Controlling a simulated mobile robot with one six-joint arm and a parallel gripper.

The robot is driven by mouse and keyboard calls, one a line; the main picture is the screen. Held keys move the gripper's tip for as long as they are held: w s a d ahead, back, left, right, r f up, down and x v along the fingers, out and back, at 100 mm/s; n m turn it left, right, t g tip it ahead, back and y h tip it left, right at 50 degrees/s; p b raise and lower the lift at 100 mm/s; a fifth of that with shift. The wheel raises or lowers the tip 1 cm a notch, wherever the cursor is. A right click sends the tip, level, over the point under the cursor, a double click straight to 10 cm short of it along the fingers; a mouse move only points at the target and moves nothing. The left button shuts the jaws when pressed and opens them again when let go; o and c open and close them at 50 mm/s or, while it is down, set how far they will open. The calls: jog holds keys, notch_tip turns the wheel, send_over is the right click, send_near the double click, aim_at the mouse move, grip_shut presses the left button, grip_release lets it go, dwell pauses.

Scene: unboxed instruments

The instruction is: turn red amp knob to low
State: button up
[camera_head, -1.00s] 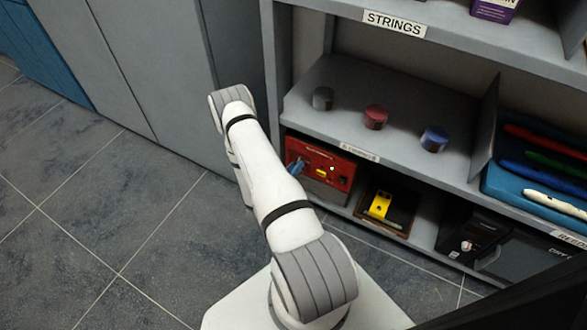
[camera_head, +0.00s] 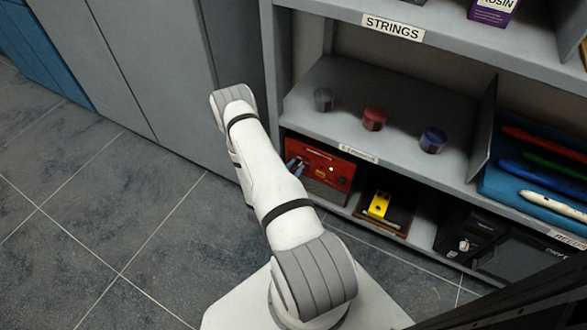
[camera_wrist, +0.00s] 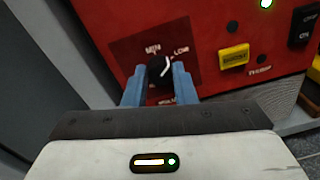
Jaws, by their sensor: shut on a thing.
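The red amp (camera_head: 322,166) sits on the lower shelf, and its front panel fills much of the wrist view (camera_wrist: 207,32). Its round black knob (camera_wrist: 157,69) has a white pointer line on its right side, slanting toward the upper right. A label that looks like LOW stands to the upper right of the knob, and one like MIN or MID above it. My gripper (camera_wrist: 160,80) has its blue fingers on either side of the knob and is shut on it. In the head view, my gripper (camera_head: 295,167) is at the amp's left front, partly hidden by my arm.
A yellow button (camera_wrist: 234,56), a lit green lamp (camera_wrist: 266,3) and black switches (camera_wrist: 303,27) are right of the knob. A yellow pedal (camera_head: 379,205) stands beside the amp. Grey, red (camera_head: 374,119) and blue cylinders stand on the shelf above. A grey cabinet is at left.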

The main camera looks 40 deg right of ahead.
jog(key=shift+s+d+m, duration=0.15)
jog(key=shift+s+m, duration=0.05)
jog(key=shift+m, duration=1.4)
jog(key=o, duration=1)
jog(key=shift+w, duration=0.1)
jog(key=shift+p+v, duration=1.1)
jog(key=shift+v, duration=2.9)
